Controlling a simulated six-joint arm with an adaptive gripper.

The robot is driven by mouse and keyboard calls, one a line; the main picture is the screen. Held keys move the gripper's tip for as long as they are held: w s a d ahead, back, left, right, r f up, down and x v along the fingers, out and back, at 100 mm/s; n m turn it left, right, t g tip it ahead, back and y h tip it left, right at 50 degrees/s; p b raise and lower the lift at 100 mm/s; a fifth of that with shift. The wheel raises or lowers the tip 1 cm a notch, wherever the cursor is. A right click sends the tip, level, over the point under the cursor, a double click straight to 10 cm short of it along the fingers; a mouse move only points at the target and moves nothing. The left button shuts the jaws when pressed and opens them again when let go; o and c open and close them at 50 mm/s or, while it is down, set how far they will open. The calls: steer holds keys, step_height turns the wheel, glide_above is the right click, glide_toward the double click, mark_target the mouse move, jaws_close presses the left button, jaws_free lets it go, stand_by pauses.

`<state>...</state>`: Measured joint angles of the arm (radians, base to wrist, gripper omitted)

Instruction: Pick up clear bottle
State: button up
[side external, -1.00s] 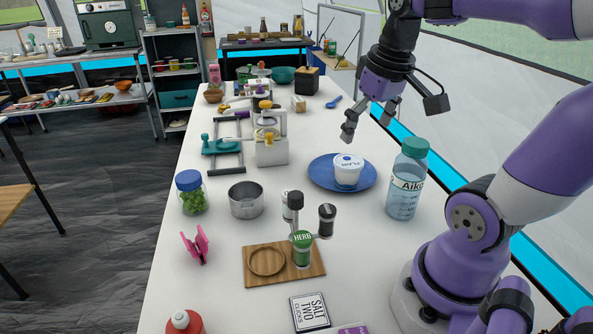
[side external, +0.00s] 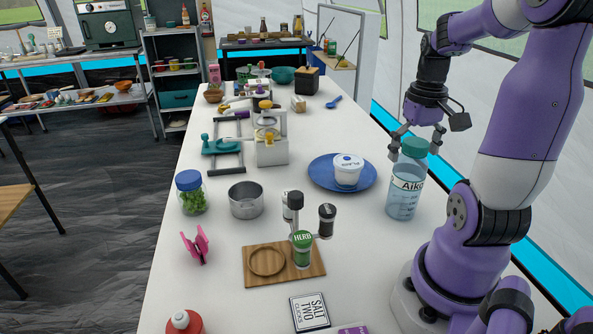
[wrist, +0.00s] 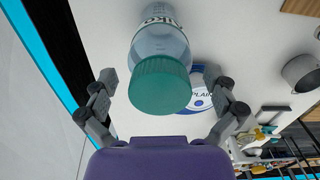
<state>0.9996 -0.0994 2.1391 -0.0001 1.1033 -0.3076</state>
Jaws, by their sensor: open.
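The clear bottle (side external: 405,191) has a teal cap and a label. It stands upright on the white table, right of the blue plate. My gripper (side external: 415,149) is open at the level of the cap, with its fingers to either side of it in the side view. In the wrist view the bottle (wrist: 161,46) appears with its teal cap (wrist: 160,85) nearest the camera. The cap lies between the two spread fingers of my gripper (wrist: 165,92), with a visible gap on each side.
The blue plate (side external: 319,175) with a white tub (side external: 348,170) on it stands just left of the bottle. Spice jars, a wooden board (side external: 260,280) and a metal pot (side external: 246,200) stand further left. The table between plate and board is partly clear.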

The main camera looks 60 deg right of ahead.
steer(key=shift+f, duration=0.85)
steer(key=c, duration=1.3)
steer(key=shift+r, duration=0.1)
steer(key=shift+c, duration=0.2)
